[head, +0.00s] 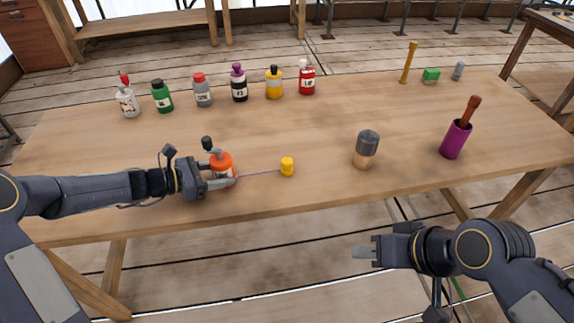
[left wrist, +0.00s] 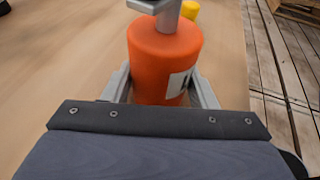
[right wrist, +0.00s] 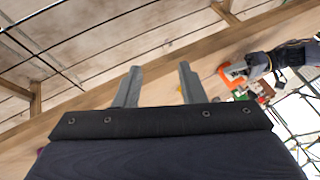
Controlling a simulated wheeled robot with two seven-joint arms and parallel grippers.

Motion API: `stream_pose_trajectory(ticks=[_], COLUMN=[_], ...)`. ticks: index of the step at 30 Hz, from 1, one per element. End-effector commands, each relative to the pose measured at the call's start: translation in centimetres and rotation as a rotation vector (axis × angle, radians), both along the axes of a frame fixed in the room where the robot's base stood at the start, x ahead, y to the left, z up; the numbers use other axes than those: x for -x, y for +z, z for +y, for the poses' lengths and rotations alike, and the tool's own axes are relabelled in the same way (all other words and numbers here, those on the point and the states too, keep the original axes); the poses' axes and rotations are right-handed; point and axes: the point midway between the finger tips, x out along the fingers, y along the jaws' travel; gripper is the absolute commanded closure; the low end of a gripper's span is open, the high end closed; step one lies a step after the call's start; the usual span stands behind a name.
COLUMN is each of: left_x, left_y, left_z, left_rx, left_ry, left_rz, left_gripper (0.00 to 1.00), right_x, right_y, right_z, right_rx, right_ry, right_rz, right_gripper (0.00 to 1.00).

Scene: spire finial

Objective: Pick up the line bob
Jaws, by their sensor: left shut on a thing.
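An orange cylinder (head: 222,161) with a grey top piece and a dark knob is near the table's front left. My left gripper (head: 220,176) is shut around its sides; in the left wrist view the orange cylinder (left wrist: 165,60) fills the space between the fingers. Whether it touches the table is unclear. A thin line runs right from it to a small yellow piece, probably the line bob (head: 287,166), upright on the table. The bob (left wrist: 190,9) also shows beyond the cylinder in the left wrist view. My right gripper (head: 366,252) is open and empty, off the table's front edge.
A row of bottles (head: 239,84) stands at the back left. A dark-topped wooden cylinder (head: 366,150) and a purple holder (head: 455,140) with a brown handle stand right. A yellow stick (head: 409,63), green block (head: 430,76) and grey piece (head: 458,71) are at back right. The middle is clear.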

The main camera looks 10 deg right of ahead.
Motion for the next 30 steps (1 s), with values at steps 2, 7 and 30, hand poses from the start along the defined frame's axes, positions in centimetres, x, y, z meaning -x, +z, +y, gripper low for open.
stream_pose_trajectory(ticks=[2,7,30], left_x=[0.0,0.0,0.0], left_y=[0.0,0.0,0.0], left_z=[0.0,0.0,0.0], left_rx=[0.0,0.0,0.001], left_ry=[0.0,0.0,0.0], left_rz=[0.0,0.0,0.0], left_gripper=[0.61,0.61,0.61], right_x=[0.0,0.0,-14.9], right_y=[0.0,0.0,6.9], right_z=[0.0,0.0,-0.3], right_rx=[0.0,0.0,0.43], right_ry=[0.0,0.0,0.889], right_rz=[0.0,0.0,-0.011], right_gripper=[0.64,0.64,0.43])
